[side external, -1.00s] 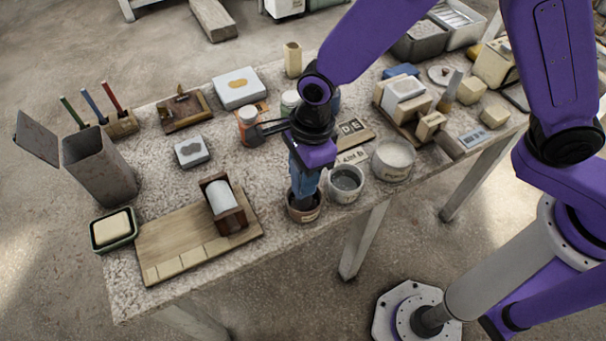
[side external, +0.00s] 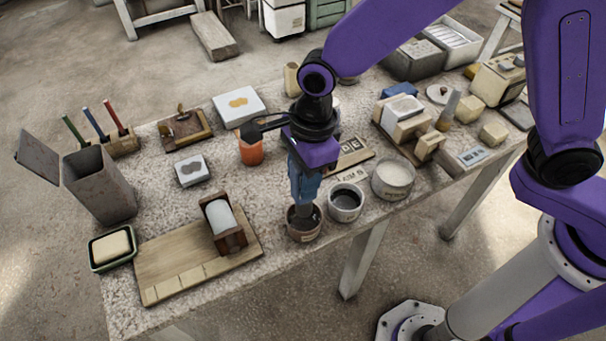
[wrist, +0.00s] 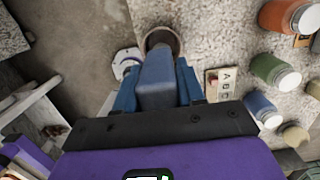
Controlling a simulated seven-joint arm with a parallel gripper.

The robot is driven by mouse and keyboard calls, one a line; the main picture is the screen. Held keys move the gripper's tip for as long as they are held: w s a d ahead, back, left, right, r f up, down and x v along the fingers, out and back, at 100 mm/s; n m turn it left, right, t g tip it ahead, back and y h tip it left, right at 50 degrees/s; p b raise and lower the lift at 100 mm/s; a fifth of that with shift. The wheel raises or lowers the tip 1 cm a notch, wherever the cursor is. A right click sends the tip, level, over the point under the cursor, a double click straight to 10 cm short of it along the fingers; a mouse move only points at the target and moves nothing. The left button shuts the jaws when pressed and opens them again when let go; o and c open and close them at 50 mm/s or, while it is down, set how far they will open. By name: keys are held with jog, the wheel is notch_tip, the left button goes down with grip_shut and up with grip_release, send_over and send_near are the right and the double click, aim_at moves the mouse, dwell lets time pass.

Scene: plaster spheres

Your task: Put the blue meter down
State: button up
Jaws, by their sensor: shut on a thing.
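The blue meter (wrist: 158,80) is held upright between the two fingers of my gripper (wrist: 157,95), which is shut on it. In the side external view the meter (side external: 304,183) hangs under my gripper (side external: 308,165), with a grey lower end over a small brown pot (side external: 303,232) near the table's front edge. The pot's rim also shows in the wrist view (wrist: 163,34). I cannot tell whether the meter's tip is inside the pot or just above it. The fingers hide part of the meter.
A cup of dark liquid (side external: 345,207) and a wider pale tub (side external: 393,182) stand just right of the pot. A wooden board (side external: 165,262) with a white cylinder in a cradle (side external: 223,222) lies left. An orange jar (side external: 251,153) stands behind. Bare tabletop (side external: 272,205) lies left of the pot.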

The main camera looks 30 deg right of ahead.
dwell(0.4)
jog(key=d+r, duration=0.6)
jog(key=d, duration=0.3)
jog(key=w+a+f, duration=0.8)
jog(key=w+f, duration=0.2)
jog(key=f, duration=0.3)
jog(key=shift+f, duration=0.25)
jog(key=o, duration=1.1)
jog(key=shift+o, duration=0.2)
